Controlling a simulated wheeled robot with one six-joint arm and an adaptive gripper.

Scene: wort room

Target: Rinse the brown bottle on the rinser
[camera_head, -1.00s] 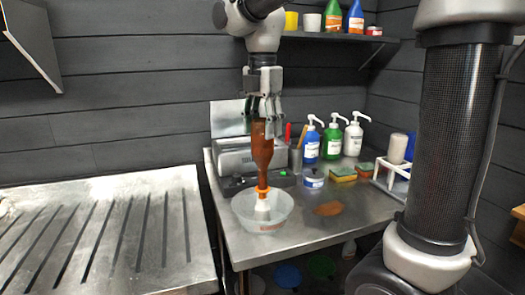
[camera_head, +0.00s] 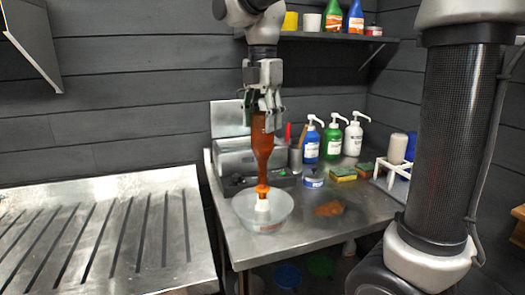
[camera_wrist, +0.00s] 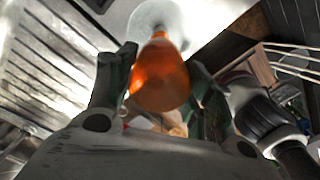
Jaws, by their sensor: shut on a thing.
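My gripper (camera_head: 262,101) is shut on the brown bottle (camera_head: 262,145), which hangs upside down and upright in line, neck downward. The bottle also shows in the wrist view (camera_wrist: 160,78), between the fingers (camera_wrist: 155,95). The bowl shows faintly in the wrist view (camera_wrist: 158,12).
The rinser stands at the front left of a steel table (camera_head: 290,250). Behind are a grey machine (camera_head: 235,160) and several pump bottles (camera_head: 332,140). Sponges (camera_head: 343,173), a white rack (camera_head: 392,178) and a brown patch (camera_head: 329,209) lie to the right. A grooved drainboard (camera_head: 100,235) is at left.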

